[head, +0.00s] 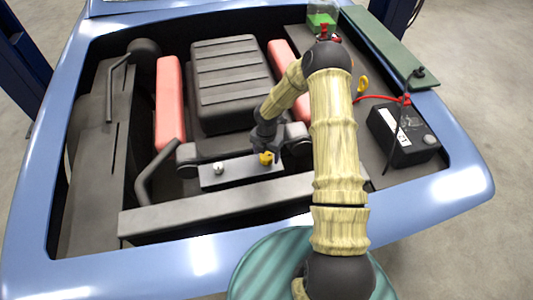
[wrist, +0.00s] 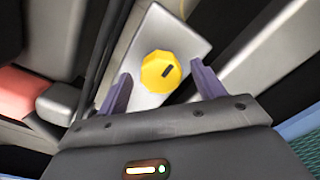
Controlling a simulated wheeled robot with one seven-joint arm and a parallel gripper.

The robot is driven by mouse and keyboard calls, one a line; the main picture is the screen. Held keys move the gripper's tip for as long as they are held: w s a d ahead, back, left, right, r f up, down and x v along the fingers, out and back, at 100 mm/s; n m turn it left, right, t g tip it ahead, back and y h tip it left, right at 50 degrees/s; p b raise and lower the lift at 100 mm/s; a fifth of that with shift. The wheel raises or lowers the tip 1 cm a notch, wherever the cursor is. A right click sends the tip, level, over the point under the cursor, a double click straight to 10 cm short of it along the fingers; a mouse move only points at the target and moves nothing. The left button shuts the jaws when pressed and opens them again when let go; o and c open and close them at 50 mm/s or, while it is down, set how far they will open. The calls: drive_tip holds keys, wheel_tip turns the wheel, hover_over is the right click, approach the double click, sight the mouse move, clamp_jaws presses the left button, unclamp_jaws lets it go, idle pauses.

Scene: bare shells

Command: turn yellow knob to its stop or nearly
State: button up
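The yellow knob (wrist: 160,72) sits on a light grey plate (wrist: 190,38) in the wrist view. It has a scalloped rim and a dark pointer mark that slants toward the upper right. In the head view the knob (head: 266,158) is at the right end of the plate (head: 238,173), partly hidden by my gripper. My gripper (wrist: 158,88) is open, with one purple finger on each side of the knob and a gap to it on both sides. The fingers look apart from the knob; their height over it cannot be told.
A small silver knob (head: 218,168) stands on the plate's left part. A grey front beam (head: 215,207) runs below the plate. A black ribbed cover (head: 228,75), red blocks (head: 170,105) and a black battery (head: 402,135) with a red cable (head: 385,98) surround it inside the blue body.

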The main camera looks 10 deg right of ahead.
sight(266, 156)
wheel_tip(266, 156, up, 17)
drive_tip(key=b, duration=0.2)
drive_tip(key=shift+r, duration=0.2)
idle(0.4)
drive_tip(key=shift+s, duration=0.1)
drive_tip(key=s+r+m+t, duration=0.1)
drive_tip(key=s+r+m, duration=0.2)
drive_tip(key=s+m, duration=0.7)
drive_tip(key=s+r+m+t, duration=0.1)
drive_tip(key=s+r+m, duration=0.3)
drive_tip(key=s+m, duration=0.7)
drive_tip(key=m, duration=0.6)
drive_tip(key=shift+r+t, duration=0.3)
